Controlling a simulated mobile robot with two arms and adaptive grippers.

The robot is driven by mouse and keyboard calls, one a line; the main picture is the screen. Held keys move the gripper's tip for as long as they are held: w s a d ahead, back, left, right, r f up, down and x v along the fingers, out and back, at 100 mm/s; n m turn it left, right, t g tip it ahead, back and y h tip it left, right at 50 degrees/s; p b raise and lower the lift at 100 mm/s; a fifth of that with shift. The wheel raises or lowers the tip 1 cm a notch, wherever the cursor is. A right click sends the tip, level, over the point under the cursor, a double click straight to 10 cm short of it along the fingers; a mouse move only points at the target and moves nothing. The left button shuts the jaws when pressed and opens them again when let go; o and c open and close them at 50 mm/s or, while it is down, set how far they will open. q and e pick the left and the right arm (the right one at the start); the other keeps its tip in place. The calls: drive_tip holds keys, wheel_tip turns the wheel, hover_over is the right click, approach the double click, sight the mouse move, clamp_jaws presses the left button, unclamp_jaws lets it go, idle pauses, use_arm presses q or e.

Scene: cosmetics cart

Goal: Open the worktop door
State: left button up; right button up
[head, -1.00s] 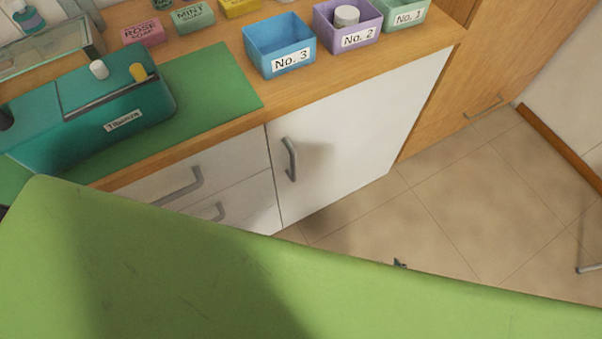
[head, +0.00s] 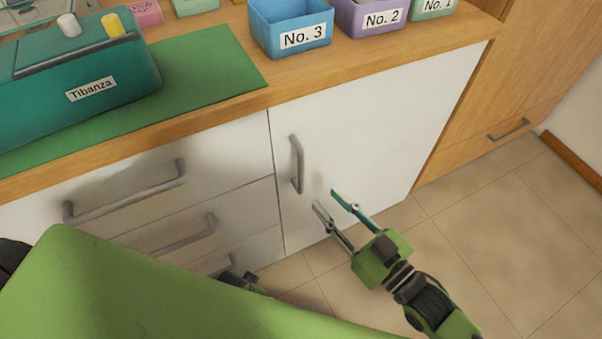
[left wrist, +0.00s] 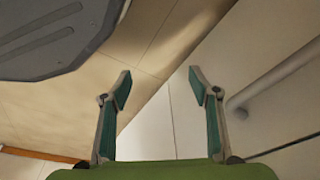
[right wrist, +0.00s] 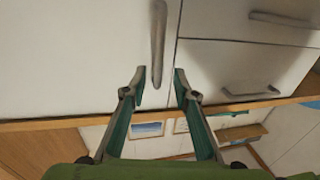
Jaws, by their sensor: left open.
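The white worktop door (head: 365,130) is closed below the wooden worktop (head: 375,62). Its grey vertical handle (head: 297,165) is near the door's left edge. My right gripper (head: 326,200) is open and empty, in front of the door, a little right of and below the handle. In the right wrist view the handle (right wrist: 158,45) lies ahead of the open fingertips (right wrist: 158,90), roughly in line with the gap and not held. My left gripper (left wrist: 158,85) is open and empty in the left wrist view, beside a white front with a grey bar handle (left wrist: 275,85).
White drawers with grey handles (head: 125,190) are left of the door. On the worktop stand a blue No. 3 bin (head: 292,35), a purple No. 2 bin (head: 370,15) and a teal Tibanza case (head: 75,85). A wooden cabinet (head: 500,85) stands right. Tiled floor (head: 500,225) is clear there.

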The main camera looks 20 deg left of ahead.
sight(303, 175)
drive_tip(key=b+x, duration=0.1)
drive_tip(key=x, duration=0.9)
drive_tip(key=shift+w+a, duration=0.15)
drive_tip(key=shift+a, duration=0.05)
use_arm(q)
drive_tip(key=r, duration=0.1)
drive_tip(key=w+r, duration=0.1)
drive_tip(key=r, duration=0.1)
drive_tip(key=shift+w+d+r, duration=0.1)
drive_tip(key=shift+w, duration=0.05)
use_arm(e)
clamp_jaws()
